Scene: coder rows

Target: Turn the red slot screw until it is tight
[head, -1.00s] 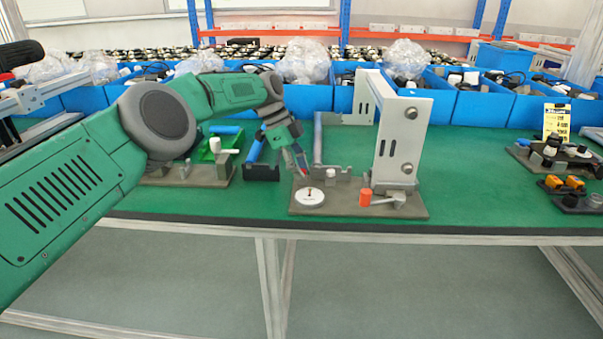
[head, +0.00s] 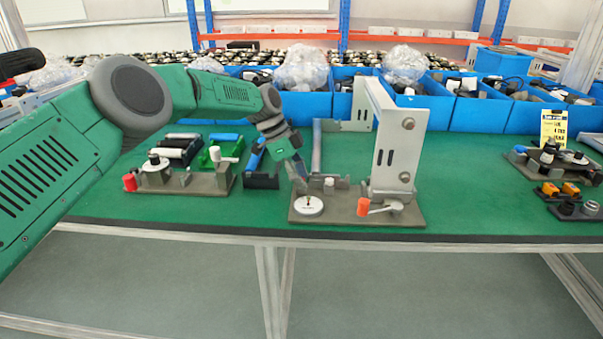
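A round white disc (head: 313,208) lies at the front left of a grey fixture plate (head: 340,218). A tiny red mark, seemingly the red slot screw (head: 308,200), shows on top of the disc. Its slot is too small to make out. My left gripper (head: 300,184) points down just above and behind the disc, close to the screw. I cannot tell whether its tips touch the screw. The fingers are small and seen from the side, so their opening is unclear. My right gripper is out of view.
A tall grey bracket (head: 399,145) stands on the plate's right, with an orange-ended lever (head: 363,207) before it. Another fixture (head: 185,183) sits to the left. Blue bins (head: 480,108) line the back.

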